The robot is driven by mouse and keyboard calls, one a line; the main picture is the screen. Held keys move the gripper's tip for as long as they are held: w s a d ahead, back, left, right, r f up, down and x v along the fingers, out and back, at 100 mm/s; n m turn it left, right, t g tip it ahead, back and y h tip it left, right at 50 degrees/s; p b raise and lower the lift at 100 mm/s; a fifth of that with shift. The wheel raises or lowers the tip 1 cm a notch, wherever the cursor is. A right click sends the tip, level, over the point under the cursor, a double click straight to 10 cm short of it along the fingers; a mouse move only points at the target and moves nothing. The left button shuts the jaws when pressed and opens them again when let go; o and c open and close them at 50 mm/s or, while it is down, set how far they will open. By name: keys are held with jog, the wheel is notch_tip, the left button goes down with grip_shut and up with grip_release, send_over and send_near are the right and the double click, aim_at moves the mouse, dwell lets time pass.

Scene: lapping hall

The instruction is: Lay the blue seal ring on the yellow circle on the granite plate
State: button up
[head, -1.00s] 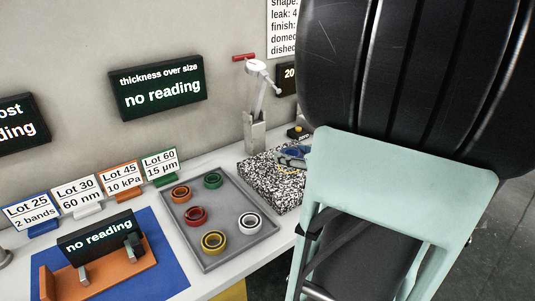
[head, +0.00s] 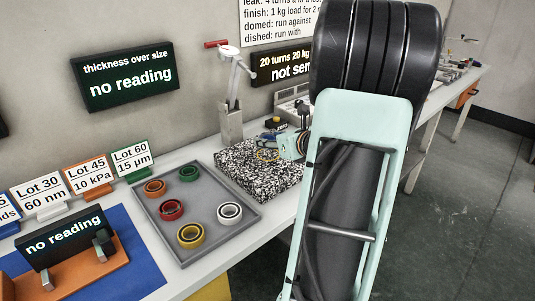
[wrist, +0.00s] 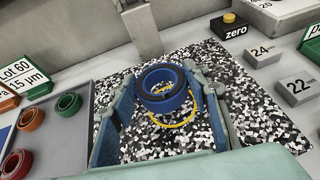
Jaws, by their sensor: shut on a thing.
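My gripper (wrist: 160,98) is shut on the blue seal ring (wrist: 163,82), with one finger on each side of it. The ring is over the speckled granite plate (wrist: 252,115). The yellow circle (wrist: 190,116) on the plate shows just below the ring in the wrist view, partly covered by it. I cannot tell whether the ring touches the plate. In the head view the granite plate (head: 235,170) stands right of the tray, and part of the yellow circle (head: 266,156) shows left of my gripper.
A grey tray (head: 206,247) with several coloured rings lies left of the plate. A grey stand (head: 231,122) rises behind the plate. In the wrist view, marked blocks (wrist: 295,88) and a box with a yellow button, marked zero (wrist: 229,27), stand to the right.

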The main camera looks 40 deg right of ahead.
aim_at(270, 156)
jog(key=shift+w+d+f, duration=0.1)
jog(key=shift+w+f, duration=0.05)
jog(key=shift+f, duration=0.15)
jog(key=shift+w+d+f+b, duration=0.15)
jog(key=shift+f+b, duration=1.25)
jog(key=shift+f, duration=0.2)
jog(key=shift+f, duration=0.2)
jog(key=o, duration=1.2)
jog(key=shift+r, duration=0.2)
jog(key=p+v, duration=0.2)
jog(key=v, duration=1)
